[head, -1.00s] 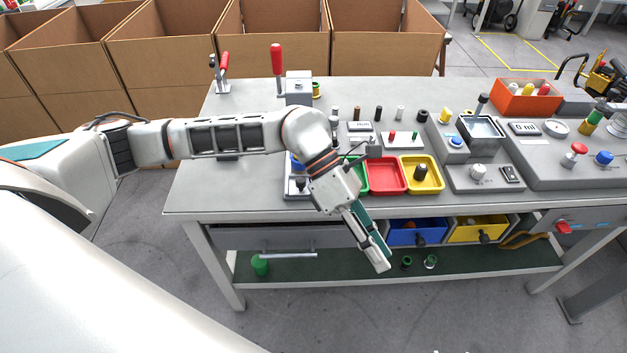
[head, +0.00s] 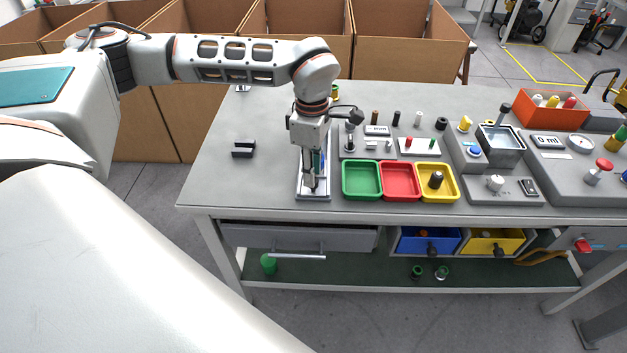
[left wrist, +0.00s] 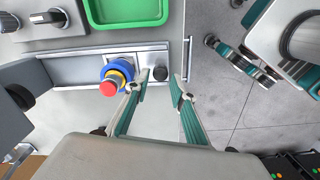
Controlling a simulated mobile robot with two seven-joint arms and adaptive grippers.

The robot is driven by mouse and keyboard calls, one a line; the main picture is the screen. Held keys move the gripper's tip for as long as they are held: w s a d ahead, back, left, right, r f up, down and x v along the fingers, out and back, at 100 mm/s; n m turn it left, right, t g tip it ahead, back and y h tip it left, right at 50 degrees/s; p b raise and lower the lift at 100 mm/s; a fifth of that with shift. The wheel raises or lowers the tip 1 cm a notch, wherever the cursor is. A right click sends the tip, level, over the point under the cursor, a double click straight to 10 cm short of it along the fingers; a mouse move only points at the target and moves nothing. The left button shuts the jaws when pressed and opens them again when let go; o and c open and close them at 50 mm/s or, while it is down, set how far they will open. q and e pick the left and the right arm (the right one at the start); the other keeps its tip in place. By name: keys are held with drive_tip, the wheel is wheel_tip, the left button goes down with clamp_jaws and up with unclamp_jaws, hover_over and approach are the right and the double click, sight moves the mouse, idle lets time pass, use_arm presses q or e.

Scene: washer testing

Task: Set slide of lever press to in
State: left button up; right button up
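The lever press stands at the table's front left; its grey base (head: 313,196) shows in the head view, while my left arm hides most of the rest. In the left wrist view, its metal slide (left wrist: 150,57) carries a stacked blue, yellow and red piece (left wrist: 115,76) and has a black knob (left wrist: 160,73) at its front end. My left gripper (head: 311,186) points down over the press front. In the left wrist view its fingers are open, one on each side of the knob, with gaps visible. My right gripper (left wrist: 228,40) appears there too, open and empty, off the table.
Green (head: 361,194), red (head: 401,194) and yellow (head: 453,195) trays stand right of the press. A black bracket (head: 243,149) lies to its left, with clear tabletop around it. A drawer handle (head: 298,257) sticks out below the table's front edge.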

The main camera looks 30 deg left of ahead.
use_arm(q)
drive_tip(key=shift+f, duration=1.75)
clamp_jaws()
drive_tip(key=w+a, duration=0.1)
drive_tip(key=w, duration=0.1)
drive_tip(key=w+a, duration=0.2)
drive_tip(key=w, duration=0.1)
drive_tip(key=w+a, duration=0.1)
drive_tip(key=w, duration=0.1)
drive_tip(key=shift+w+a+p, duration=0.3)
drive_tip(key=shift+w+p, duration=0.05)
unclamp_jaws()
drive_tip(key=shift+r, duration=0.1)
